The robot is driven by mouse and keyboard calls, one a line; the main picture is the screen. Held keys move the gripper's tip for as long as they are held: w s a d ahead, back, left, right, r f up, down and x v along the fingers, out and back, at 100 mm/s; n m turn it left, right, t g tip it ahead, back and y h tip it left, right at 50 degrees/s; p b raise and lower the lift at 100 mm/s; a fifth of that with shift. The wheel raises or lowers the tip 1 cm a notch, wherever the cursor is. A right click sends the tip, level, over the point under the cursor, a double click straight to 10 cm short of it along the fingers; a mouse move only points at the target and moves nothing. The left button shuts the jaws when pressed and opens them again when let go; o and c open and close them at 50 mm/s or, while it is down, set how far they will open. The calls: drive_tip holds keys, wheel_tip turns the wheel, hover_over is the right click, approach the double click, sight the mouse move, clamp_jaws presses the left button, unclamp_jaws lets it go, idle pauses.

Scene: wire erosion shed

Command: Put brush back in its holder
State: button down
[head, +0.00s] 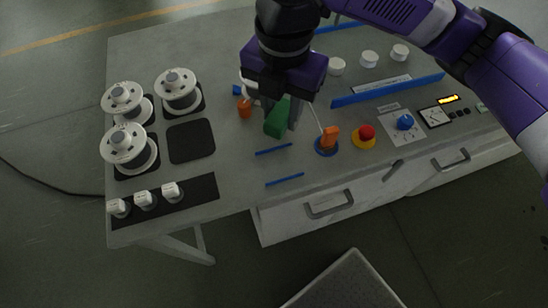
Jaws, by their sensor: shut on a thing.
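My gripper (281,112) points down over the middle of the workbench, shut on a green thing (277,120). This green thing looks like the brush, but its bristles cannot be made out and its upper part is hidden by the fingers. Whether it touches the bench is unclear. Just right and in front of it, an orange piece (331,133) stands in a blue round base (326,150), with a thin pale rod beside it. I cannot tell which thing is the brush's holder. A small orange cylinder (244,108) stands left of my gripper.
Wire spools (122,144) stand at the left beside an empty dark square pad (190,141). Several white items (145,199) stand on a dark strip. Two blue strips (284,179) lie in front. A red button (367,132) and blue knob (405,121) sit right.

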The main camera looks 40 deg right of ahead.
sight(281, 124)
wheel_tip(281, 124, down, 16)
drive_tip(key=shift+d+r, duration=0.15)
drive_tip(key=shift+r, duration=0.05)
idle(0.4)
drive_tip(key=shift+f, duration=0.2)
drive_tip(key=c, duration=1)
unclamp_jaws()
drive_tip(key=shift+r, duration=0.1)
drive_tip(key=shift+r, duration=0.1)
wheel_tip(281, 124, up, 12)
drive_tip(key=shift+r, duration=0.1)
